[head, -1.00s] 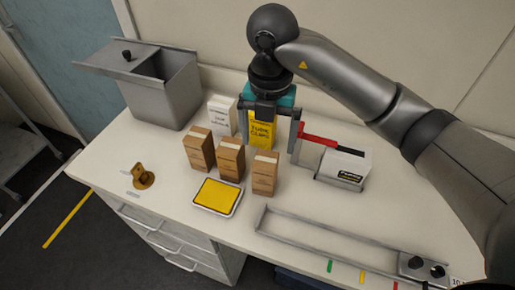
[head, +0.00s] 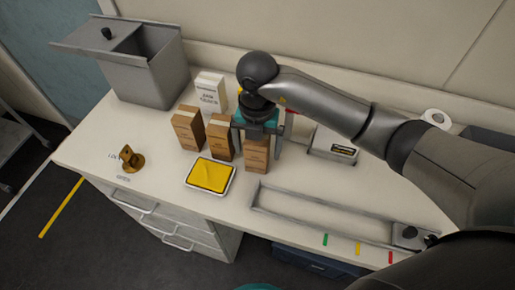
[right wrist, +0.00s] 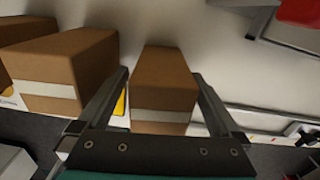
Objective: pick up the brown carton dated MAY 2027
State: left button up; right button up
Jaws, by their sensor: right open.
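Three brown cartons stand upright in a row: a left one (head: 188,130), a middle one (head: 220,138) and a right one (head: 257,155). Their printing is too small for me to read a date, so I cannot tell which is MAY 2027. My right gripper (head: 257,144) is open above the right carton, its fingers on either side of the carton's top. In the right wrist view the right carton (right wrist: 163,85) lies between the two open fingers (right wrist: 160,88), with gaps at both sides. The neighbouring carton (right wrist: 65,65) is just outside the left finger. My left gripper is not in view.
A white carton (head: 211,92) stands behind the brown ones. A yellow-topped tray (head: 210,176) lies in front. A grey lidded bin (head: 150,75), a brass piece (head: 131,160), a grey-white box (head: 333,145) and a long metal frame (head: 320,212) surround them.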

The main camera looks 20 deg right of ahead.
aim_at(257, 155)
jog(key=shift+f, duration=1.5)
jog(key=shift+c, duration=0.2)
jog(key=c, duration=1.5)
